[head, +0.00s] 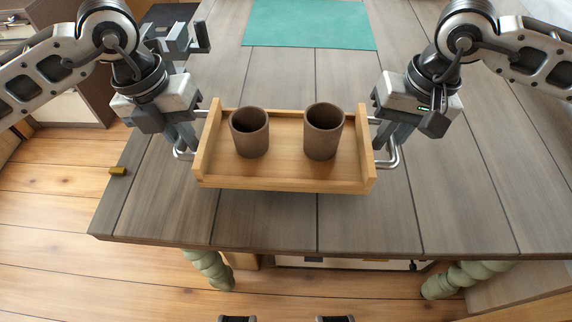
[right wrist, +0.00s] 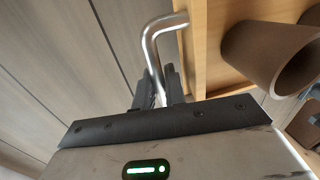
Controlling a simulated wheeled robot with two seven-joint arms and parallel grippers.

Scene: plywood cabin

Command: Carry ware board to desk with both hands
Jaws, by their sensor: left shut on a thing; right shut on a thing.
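The ware board (head: 280,180) is a light wooden tray with raised ends and a metal handle on each side. Two brown cups stand upright on it, a left cup (head: 249,133) and a slightly taller right cup (head: 323,131). My left gripper (head: 188,148) is shut on the left handle. My right gripper (head: 386,140) is shut on the right handle; in the right wrist view the handle (right wrist: 150,45) runs between its fingers. The board looks level above the front part of the desk (head: 270,217); I cannot tell whether it touches the top.
A green mat (head: 310,24) lies at the far side of the desk. Bare desk top shows around the board.

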